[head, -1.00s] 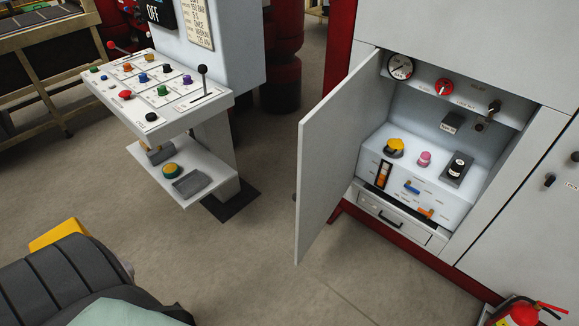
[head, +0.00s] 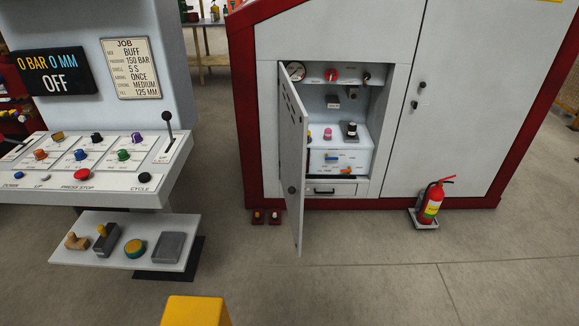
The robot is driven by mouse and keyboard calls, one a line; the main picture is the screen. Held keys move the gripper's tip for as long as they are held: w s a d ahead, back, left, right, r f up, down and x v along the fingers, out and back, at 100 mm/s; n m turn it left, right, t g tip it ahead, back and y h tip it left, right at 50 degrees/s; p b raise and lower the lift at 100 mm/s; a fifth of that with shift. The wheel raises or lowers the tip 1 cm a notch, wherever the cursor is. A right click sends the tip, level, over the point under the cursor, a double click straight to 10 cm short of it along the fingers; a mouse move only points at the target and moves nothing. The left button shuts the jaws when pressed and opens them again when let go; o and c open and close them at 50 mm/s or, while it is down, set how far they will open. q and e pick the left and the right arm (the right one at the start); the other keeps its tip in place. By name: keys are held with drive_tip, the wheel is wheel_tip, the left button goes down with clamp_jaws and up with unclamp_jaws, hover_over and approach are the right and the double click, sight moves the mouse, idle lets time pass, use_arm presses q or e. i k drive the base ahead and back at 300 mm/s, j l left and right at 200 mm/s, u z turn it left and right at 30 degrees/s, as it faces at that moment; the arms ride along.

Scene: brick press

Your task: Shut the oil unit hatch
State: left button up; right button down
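The oil unit is a grey cabinet (head: 330,30) with a red frame in the head view. Its hatch (head: 292,160) is a pale grey door, hinged on the left of the opening and standing wide open toward me. Inside the opening show a gauge (head: 295,71), a red knob (head: 331,75), a pink knob (head: 327,134), a black knob (head: 351,130) and a drawer (head: 330,189). The door hides part of the left interior. Neither of my grippers is in view.
A control console (head: 90,195) with buttons, a lever and a lower shelf (head: 130,257) stands at left. A fire extinguisher (head: 432,202) stands right of the opening. A yellow block (head: 195,312) shows at the bottom.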

sight(294, 118)
drive_tip(key=i+l, duration=0.15)
drive_tip(key=l, duration=0.25)
drive_tip(key=i+l, duration=0.15)
drive_tip(key=l, duration=0.2)
drive_tip(key=i+l, duration=0.2)
drive_tip(key=l, duration=0.2)
drive_tip(key=i+l, duration=0.15)
drive_tip(key=i, duration=0.45)
drive_tip(key=i+l, duration=0.15)
drive_tip(key=i, duration=0.5)
